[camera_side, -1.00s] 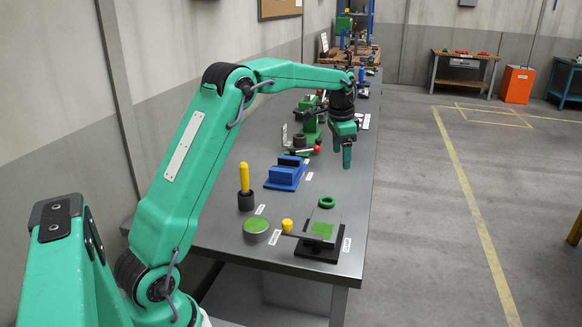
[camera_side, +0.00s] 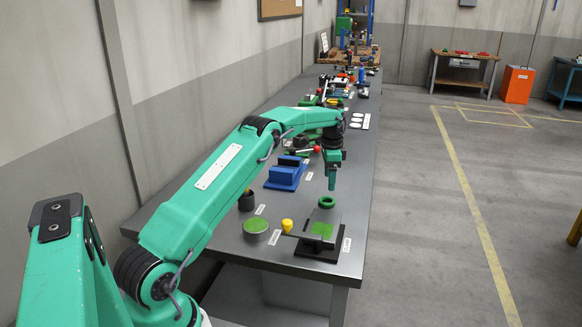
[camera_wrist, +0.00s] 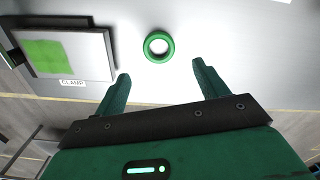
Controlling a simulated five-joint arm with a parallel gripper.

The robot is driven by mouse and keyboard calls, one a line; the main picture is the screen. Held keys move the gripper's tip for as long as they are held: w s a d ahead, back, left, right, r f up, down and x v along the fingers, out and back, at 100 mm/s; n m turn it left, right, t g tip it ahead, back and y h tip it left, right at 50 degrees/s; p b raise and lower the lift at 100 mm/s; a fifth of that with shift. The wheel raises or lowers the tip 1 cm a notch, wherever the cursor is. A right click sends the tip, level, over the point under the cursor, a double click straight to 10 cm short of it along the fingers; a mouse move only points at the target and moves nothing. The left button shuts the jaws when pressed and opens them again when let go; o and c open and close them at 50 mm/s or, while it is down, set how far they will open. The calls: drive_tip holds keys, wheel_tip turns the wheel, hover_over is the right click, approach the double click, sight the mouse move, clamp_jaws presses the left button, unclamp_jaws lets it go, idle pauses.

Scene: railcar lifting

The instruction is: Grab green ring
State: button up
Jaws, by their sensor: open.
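The green ring (camera_side: 327,202) lies flat on the grey table, just behind the clamp plate with the green square. In the wrist view the ring (camera_wrist: 159,47) is whole and uncovered, slightly ahead of and between the fingertips. My gripper (camera_side: 332,178) hangs above the table, pointing down, over and slightly behind the ring. In the wrist view my gripper (camera_wrist: 161,72) has its two green fingers spread apart with nothing between them. The fingers do not appear to touch the ring.
The clamp plate (camera_wrist: 92,48) with a green square stands close beside the ring. A yellow knob (camera_side: 287,226), a round green-topped disc (camera_side: 256,225), a black holder (camera_side: 246,201) and a blue vise (camera_side: 286,174) are nearby. The table's right edge is close to the ring.

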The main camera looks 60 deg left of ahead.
sight(327, 200)
drive_tip(key=shift+f, duration=1.25)
drive_tip(key=shift+f, duration=0.1)
drive_tip(key=shift+s+f, duration=0.15)
drive_tip(key=shift+f, duration=1.15)
drive_tip(key=shift+s+f, duration=0.1)
drive_tip(key=shift+f, duration=1.15)
drive_tip(key=c, duration=1.1)
